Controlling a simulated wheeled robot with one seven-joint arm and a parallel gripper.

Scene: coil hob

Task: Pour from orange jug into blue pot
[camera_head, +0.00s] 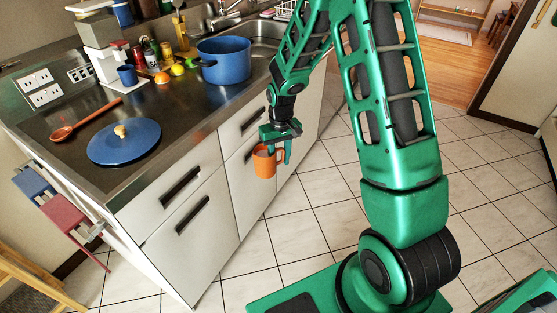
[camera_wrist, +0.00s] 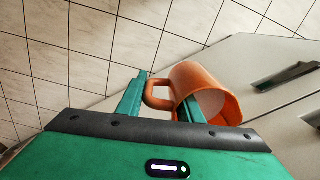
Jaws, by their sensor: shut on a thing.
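The orange jug (camera_head: 264,164) hangs in front of the white cabinet fronts, below the counter's edge. My gripper (camera_head: 276,148) is shut on it. In the wrist view the jug (camera_wrist: 203,88) sits at my gripper (camera_wrist: 160,97), with one finger beside the handle and the other at the jug's wall. A pale surface shows inside its mouth; I cannot tell whether it is liquid. The blue pot (camera_head: 225,62) stands upright and uncovered on the counter near the sink, higher than the jug and to its left. The inside bottom of the pot is hidden.
A blue lid (camera_head: 124,141) and a wooden spoon (camera_head: 84,120) lie at the counter's near left. A white coffee machine (camera_head: 103,50) with a blue mug (camera_head: 127,75), fruit (camera_head: 177,69) and bottles stand behind. Tiled floor (camera_head: 310,215) is open in front of the cabinets.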

